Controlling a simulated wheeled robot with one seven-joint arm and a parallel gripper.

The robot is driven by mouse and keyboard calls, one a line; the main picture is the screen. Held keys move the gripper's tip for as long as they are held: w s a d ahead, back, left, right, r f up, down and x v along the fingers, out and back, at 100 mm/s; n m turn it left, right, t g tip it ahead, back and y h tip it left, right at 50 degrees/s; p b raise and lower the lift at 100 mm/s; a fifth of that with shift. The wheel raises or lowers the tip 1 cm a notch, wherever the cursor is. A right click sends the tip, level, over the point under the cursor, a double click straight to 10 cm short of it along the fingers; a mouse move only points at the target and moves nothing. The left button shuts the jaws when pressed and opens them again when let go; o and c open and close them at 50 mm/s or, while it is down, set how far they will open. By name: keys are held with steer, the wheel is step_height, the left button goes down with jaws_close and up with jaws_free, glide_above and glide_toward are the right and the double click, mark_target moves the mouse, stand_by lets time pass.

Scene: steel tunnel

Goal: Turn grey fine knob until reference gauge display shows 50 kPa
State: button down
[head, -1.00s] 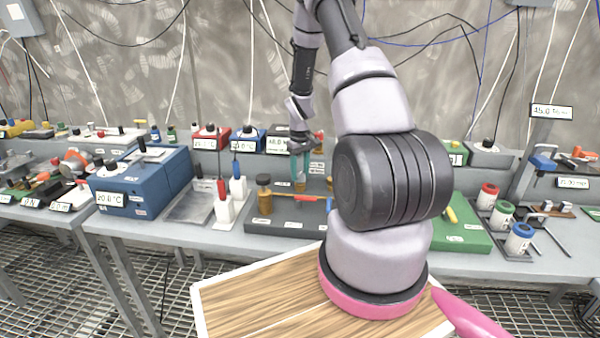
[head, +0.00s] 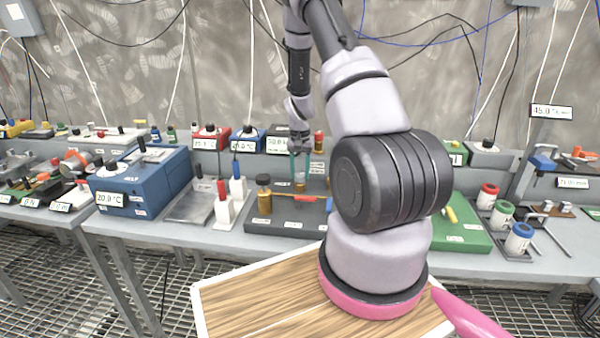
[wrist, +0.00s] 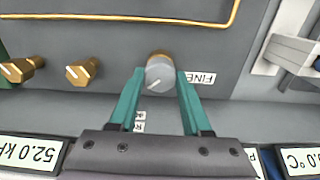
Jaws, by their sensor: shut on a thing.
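The grey fine knob (wrist: 158,76) sits on a brass stem beside a FINE label in the wrist view. A pale line marks its face. My gripper (wrist: 160,82) has its teal fingers on either side of the knob and is shut on it. In the head view my gripper (head: 300,176) points down at the bench set-up; the knob is too small to tell there. A kPa display (wrist: 28,152) at the wrist view's lower left seems to read 52.0. In the head view a small display (head: 278,145) seems to read 50.0; I cannot tell which is the reference gauge.
Two brass knobs (wrist: 22,70) (wrist: 80,72) stand left of the grey knob. A °C display (wrist: 300,160) is at the lower right. In the head view a brown bottle (head: 264,197) stands left of my gripper, and a blue box (head: 145,180) farther left.

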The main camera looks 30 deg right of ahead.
mark_target(300, 174)
steer(key=shift+m, duration=0.4)
steer(key=shift+c, duration=1.8)
jaws_free()
step_height(300, 174, up, 11)
steer(key=shift+f, duration=0.1)
